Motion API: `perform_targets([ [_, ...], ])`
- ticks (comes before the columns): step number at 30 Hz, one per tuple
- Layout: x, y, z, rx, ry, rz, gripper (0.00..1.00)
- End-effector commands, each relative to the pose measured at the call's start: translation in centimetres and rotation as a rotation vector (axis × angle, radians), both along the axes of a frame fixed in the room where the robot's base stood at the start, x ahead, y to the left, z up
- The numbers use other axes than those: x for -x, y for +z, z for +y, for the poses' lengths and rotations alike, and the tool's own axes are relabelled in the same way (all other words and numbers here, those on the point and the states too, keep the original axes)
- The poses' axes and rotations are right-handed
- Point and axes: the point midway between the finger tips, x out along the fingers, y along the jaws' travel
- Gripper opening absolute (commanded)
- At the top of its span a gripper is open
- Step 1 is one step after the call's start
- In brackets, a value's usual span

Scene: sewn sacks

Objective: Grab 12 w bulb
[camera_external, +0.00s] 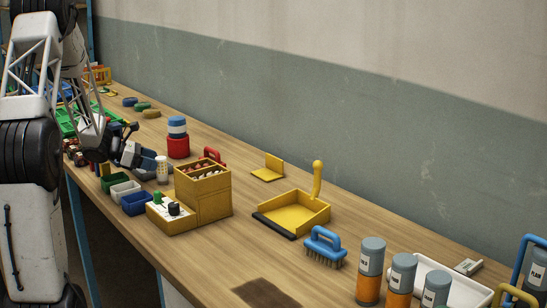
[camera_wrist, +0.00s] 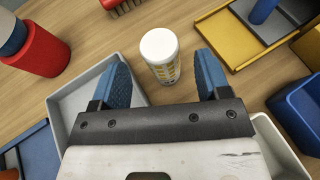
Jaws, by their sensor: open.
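My gripper (camera_wrist: 163,68) is open, with one blue-padded finger on each side of a small white-capped cylinder (camera_wrist: 160,47) with a yellow-marked label. The cylinder stands upright between and just beyond the fingertips; I cannot read its label. In the external view my gripper (camera_external: 148,162) is low over the table's left part, and the cylinder (camera_external: 162,172) stands beside its tips. No thing is legibly marked as the 12 W bulb. A yellow box (camera_external: 210,200) holds several small pale things in its top, too small to identify.
A grey tray (camera_wrist: 62,103) lies under the left finger, with a red can (camera_wrist: 42,52) beyond it. A blue bin (camera_wrist: 303,108) and a white bin (camera_wrist: 283,150) are at right. A yellow dustpan (camera_external: 300,212) and blue brush (camera_external: 324,240) are farther along the table.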

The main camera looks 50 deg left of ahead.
Motion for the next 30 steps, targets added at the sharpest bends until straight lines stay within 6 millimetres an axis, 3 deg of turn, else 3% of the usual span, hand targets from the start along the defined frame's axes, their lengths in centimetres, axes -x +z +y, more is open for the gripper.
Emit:
perform_targets([
  [12, -3.1, -1.5, -1.6, 0.0, -0.001, 0.0, 0.7],
  [29, -3.2, -1.5, -1.7, 0.0, 0.0, 0.0, 0.7],
  [30, -3.2, -1.5, -1.7, 0.0, 0.0, 0.0, 0.65],
])
